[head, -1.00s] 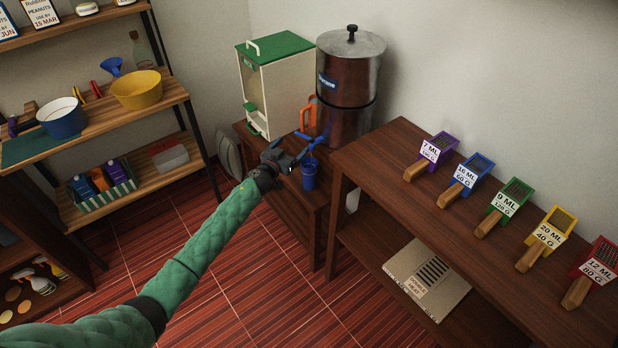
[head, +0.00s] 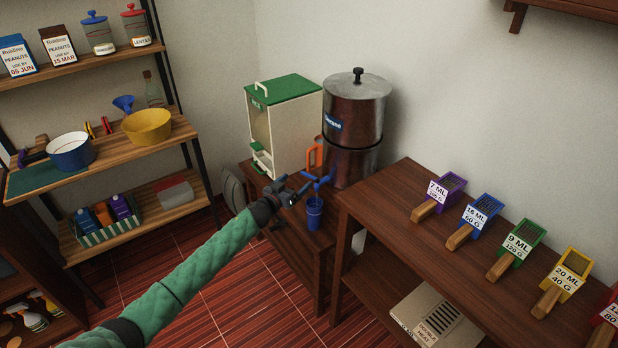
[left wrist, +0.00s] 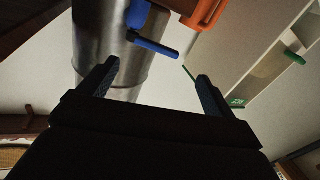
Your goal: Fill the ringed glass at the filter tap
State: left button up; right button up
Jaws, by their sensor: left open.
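The steel water filter (head: 352,120) stands on the low wooden stand in the head view. Its blue tap (head: 318,182) sticks out at the front, with a blue glass (head: 314,212) upright below it. Whether the glass bears a ring is too small to tell. My left gripper (head: 296,190) is open and empty, just left of the tap and above the glass. In the left wrist view, the open fingers (left wrist: 155,85) point toward the filter's steel body (left wrist: 115,55) and the blue tap lever (left wrist: 152,47). My right gripper is not in view.
An orange-handled object (head: 316,152) stands beside the filter, behind the tap. A green-and-white dispenser (head: 284,125) is at its left. A wooden bench (head: 400,200) with several labelled scoops is close at the right. The tiled floor (head: 230,300) in front is clear.

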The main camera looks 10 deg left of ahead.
aim_at(308, 176)
pick_arm(q)
jog(key=shift+m, duration=0.9)
jog(key=p+x, duration=0.1)
jog(key=x, duration=0.3)
jog(key=d+p+x, duration=0.1)
jog(key=x, duration=0.1)
jog(key=shift+d+f+p, duration=0.1)
jog(key=shift+f+p, duration=0.15)
jog(key=shift+p, duration=0.05)
jog(key=shift+w+d+f, duration=0.1)
jog(key=shift+w+d, duration=0.15)
jog(key=shift+w, duration=0.2)
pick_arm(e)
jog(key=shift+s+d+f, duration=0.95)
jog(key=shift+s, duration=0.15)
pick_arm(q)
jog(key=shift+c, duration=0.4)
jog(key=c, duration=1.1)
jog(key=shift+c, duration=0.2)
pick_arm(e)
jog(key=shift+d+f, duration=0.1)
